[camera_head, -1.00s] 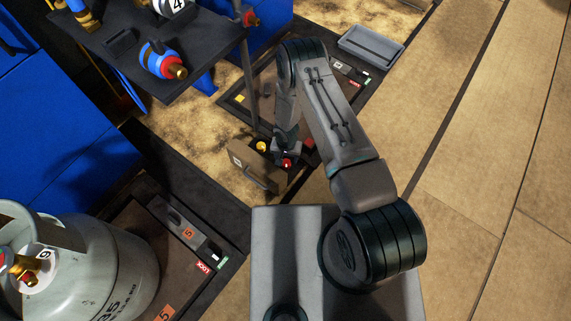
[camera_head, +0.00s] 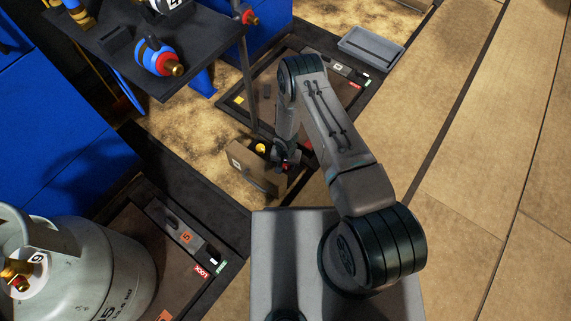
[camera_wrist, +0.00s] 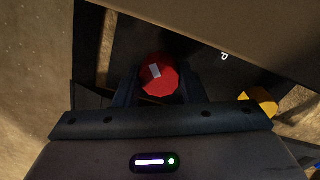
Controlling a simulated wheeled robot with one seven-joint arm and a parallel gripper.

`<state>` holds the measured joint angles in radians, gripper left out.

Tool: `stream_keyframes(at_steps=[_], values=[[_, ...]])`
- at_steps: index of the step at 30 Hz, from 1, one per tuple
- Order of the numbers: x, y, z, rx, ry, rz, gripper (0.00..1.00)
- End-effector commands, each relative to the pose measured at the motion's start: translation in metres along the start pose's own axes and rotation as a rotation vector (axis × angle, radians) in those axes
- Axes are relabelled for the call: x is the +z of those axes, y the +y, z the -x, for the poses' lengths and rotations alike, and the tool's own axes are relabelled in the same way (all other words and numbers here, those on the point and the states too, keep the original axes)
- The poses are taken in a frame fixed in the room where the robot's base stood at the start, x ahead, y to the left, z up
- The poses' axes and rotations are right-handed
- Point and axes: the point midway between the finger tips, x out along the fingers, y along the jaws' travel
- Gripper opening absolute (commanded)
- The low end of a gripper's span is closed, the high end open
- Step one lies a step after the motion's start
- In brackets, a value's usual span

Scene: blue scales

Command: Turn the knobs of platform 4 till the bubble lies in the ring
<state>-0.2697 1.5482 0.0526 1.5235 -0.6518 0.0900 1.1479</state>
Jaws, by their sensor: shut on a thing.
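My gripper (camera_head: 284,160) reaches down beside a brown box with a handle (camera_head: 247,168). In the wrist view my gripper (camera_wrist: 159,82) is shut on a red knob (camera_wrist: 159,73), which carries a pale rectangular mark. A yellow knob (camera_wrist: 260,98) stands to the right, apart from the fingers; it also shows in the head view (camera_head: 260,149). A dark platform (camera_head: 268,85) lies behind the arm. I cannot read its number. Neither the bubble nor its ring can be made out.
A grey tray (camera_head: 371,47) lies at the back. The right floor is clear.

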Motion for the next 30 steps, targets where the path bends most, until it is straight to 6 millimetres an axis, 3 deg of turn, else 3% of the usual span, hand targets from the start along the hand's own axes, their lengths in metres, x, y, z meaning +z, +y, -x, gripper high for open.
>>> stream_keyframes(at_steps=[11, 30], values=[[-0.0006, -0.0003, -0.0005, -0.003, 0.001, -0.114, 0.14], [-0.0012, -0.0017, -0.0004, -0.006, 0.001, -0.648, 0.14]])
